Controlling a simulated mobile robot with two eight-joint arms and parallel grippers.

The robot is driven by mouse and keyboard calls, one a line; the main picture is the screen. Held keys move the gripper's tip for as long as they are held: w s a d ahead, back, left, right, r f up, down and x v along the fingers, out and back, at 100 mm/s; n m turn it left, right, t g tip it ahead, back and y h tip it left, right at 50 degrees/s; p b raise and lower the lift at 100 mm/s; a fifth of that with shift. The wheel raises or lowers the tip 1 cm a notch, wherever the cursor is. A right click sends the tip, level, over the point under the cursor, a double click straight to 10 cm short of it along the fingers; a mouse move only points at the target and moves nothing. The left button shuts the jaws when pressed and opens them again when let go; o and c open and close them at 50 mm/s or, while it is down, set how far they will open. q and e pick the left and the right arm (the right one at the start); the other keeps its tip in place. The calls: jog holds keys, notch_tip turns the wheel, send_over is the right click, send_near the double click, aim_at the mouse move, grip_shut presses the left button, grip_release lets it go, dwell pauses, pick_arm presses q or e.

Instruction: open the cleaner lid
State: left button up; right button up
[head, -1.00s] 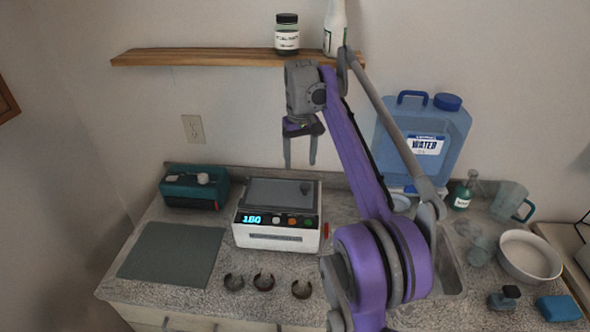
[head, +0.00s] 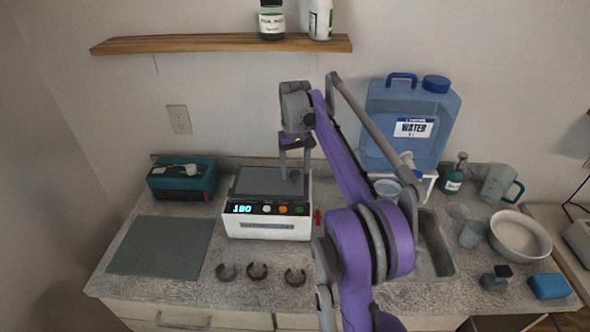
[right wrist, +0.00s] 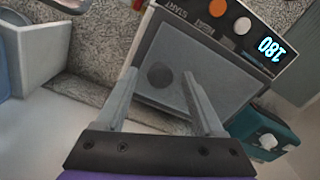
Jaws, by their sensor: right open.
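The cleaner (head: 266,228) is a white box with a dark front panel, a lit display reading 180 and several round buttons. Its grey lid (head: 262,181) lies flat and closed on top, and also shows in the right wrist view (right wrist: 205,60). A dark round knob (right wrist: 161,76) stands on the lid near its right end in the head view. My right gripper (head: 295,179) is open and points down over the knob. In the right wrist view its fingertips (right wrist: 160,77) appear on either side of the knob; contact cannot be told. My left gripper is out of view.
A teal box (head: 182,180) stands left of the cleaner, behind a grey mat (head: 160,247). A blue water jug (head: 412,115) and sink (head: 436,250) are to the right. A wooden shelf (head: 200,45) hangs above.

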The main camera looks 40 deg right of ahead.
jog(key=shift+f, duration=0.1)
grip_shut()
dwell(0.3)
dwell(1.1)
